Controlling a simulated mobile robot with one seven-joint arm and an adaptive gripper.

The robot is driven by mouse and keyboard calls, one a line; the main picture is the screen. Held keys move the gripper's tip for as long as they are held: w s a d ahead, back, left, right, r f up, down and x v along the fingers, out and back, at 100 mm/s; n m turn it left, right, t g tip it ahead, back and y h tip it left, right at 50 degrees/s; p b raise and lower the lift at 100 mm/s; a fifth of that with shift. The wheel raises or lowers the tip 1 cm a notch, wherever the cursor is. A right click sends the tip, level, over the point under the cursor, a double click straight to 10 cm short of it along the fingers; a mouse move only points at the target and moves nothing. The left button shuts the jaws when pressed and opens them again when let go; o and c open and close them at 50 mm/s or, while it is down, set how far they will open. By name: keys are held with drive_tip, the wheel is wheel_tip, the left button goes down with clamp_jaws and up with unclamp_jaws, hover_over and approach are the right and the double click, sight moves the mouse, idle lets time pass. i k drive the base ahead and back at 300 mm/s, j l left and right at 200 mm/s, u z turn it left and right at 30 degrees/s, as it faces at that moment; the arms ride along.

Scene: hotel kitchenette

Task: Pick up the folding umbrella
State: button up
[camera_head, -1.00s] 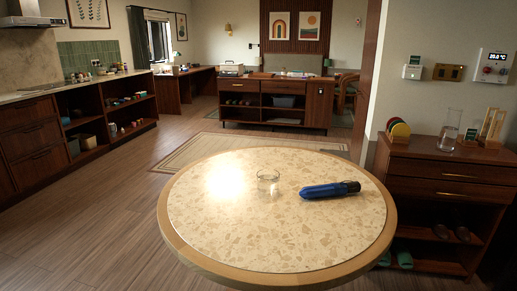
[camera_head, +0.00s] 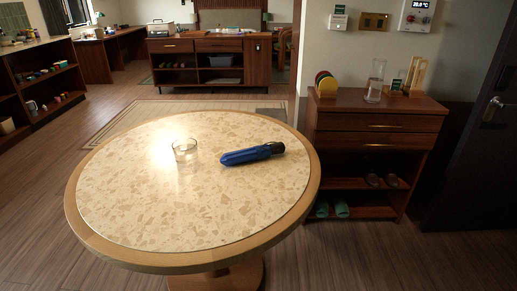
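The folding umbrella (camera_head: 250,155) is blue with a black handle end. It lies on its side on the round, pale speckled table (camera_head: 190,211), right of the table's middle, with the black end pointing right. Nothing covers it. My gripper is not in view.
A clear glass (camera_head: 185,150) stands on the table just left of the umbrella. A wooden cabinet (camera_head: 372,120) with a carafe (camera_head: 375,82) and coloured discs (camera_head: 326,84) stands to the right behind the table. A dark door (camera_head: 480,140) is at the far right. Open floor lies left and front right.

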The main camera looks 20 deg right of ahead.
sight(260, 152)
drive_tip(key=i+l+u, duration=0.2)
drive_tip(key=l, duration=1)
drive_tip(key=i+l+u, duration=0.2)
drive_tip(key=l, duration=1)
drive_tip(key=i+l+u, duration=0.2)
drive_tip(key=l, duration=1.05)
drive_tip(key=i+l, duration=0.25)
drive_tip(key=i, duration=0.2)
drive_tip(key=u, duration=0.05)
